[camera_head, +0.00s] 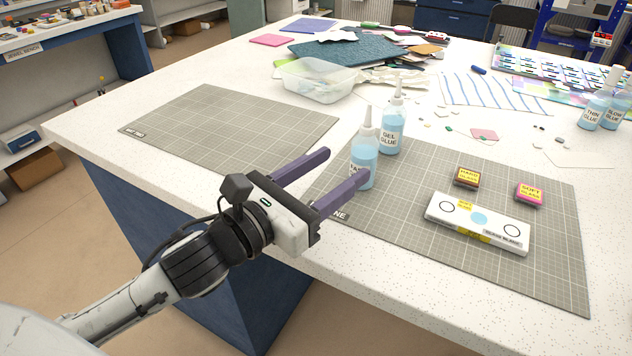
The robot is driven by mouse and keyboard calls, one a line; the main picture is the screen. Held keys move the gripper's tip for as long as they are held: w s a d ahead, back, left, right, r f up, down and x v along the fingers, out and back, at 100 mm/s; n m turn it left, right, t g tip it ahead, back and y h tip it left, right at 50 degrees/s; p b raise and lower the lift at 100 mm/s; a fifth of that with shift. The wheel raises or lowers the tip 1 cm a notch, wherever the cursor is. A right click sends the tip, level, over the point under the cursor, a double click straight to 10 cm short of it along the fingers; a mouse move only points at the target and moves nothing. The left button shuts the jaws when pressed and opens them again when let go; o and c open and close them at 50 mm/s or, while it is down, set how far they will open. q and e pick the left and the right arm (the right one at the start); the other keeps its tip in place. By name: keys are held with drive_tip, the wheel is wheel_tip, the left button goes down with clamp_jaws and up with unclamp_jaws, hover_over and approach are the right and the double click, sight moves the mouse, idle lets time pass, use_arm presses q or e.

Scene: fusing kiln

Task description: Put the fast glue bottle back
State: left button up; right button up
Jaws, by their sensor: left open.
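The fast glue bottle (364,152) is light blue with a pale nozzle. It stands upright near the left edge of the right grey mat, its label partly hidden by a finger of my left gripper. My left gripper (348,164) is open, with its two purple fingers pointing at the bottle. The nearer finger overlaps the bottle's lower part in the picture; the farther fingertip ends left of it. I cannot tell whether they touch. The gel glue bottle (392,130) stands just behind it. The thin glue (591,112) and slow glue (615,112) bottles stand together at the far right. My right gripper is not in view.
The right mat (400,225) also holds a long white box (476,223) and two small blocks, one brown (467,177) and one pink (530,195). The left mat (230,130) is empty. A clear tub (318,82) and stacked sheets lie behind. Small chips lie scattered before the thin glue.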

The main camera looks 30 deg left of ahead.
use_arm(q)
drive_tip(key=p+v, duration=0.1)
drive_tip(key=v, duration=0.3)
drive_tip(key=shift+s, duration=0.1)
drive_tip(key=shift+s+a, duration=0.1)
drive_tip(key=shift+s, duration=0.1)
